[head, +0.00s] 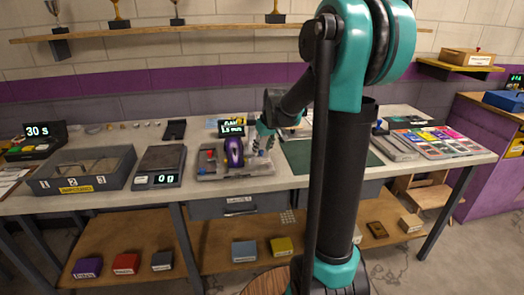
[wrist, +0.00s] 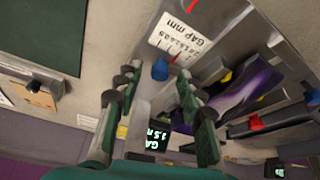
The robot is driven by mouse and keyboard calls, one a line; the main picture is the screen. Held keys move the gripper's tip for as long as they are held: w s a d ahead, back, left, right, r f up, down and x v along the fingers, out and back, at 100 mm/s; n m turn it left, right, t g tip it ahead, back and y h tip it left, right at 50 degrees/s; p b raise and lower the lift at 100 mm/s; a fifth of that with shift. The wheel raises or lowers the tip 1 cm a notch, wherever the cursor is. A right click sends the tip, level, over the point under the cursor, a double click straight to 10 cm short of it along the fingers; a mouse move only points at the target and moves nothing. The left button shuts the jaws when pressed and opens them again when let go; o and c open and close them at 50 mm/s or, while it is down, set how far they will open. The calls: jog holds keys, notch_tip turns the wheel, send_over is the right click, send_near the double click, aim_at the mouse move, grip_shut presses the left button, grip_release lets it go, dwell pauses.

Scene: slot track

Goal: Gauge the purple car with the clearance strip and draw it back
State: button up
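The purple car (head: 234,152) sits on the grey gauge fixture (head: 210,174) in the head view. It also shows at the right of the wrist view (wrist: 252,92), beside a scale plate marked "GAP mm" (wrist: 182,38). My gripper (head: 263,142) is just right of the car. In the wrist view its fingers (wrist: 155,82) stand apart. A blue knob (wrist: 160,70) shows between and just beyond the fingertips, and a grey bar runs between the fingers. I cannot tell which part is the clearance strip; no grip on anything shows.
A small display (head: 232,128) behind the fixture appears to read 1.5 mm. A dark green mat (head: 300,158) lies to the right. A red knob (wrist: 313,98) shows on the fixture.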

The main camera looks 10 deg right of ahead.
jog(key=shift+w+a+f, duration=0.1)
jog(key=shift+w+f, duration=0.15)
jog(key=shift+f, duration=0.4)
jog(key=shift+c, duration=0.4)
grip_shut()
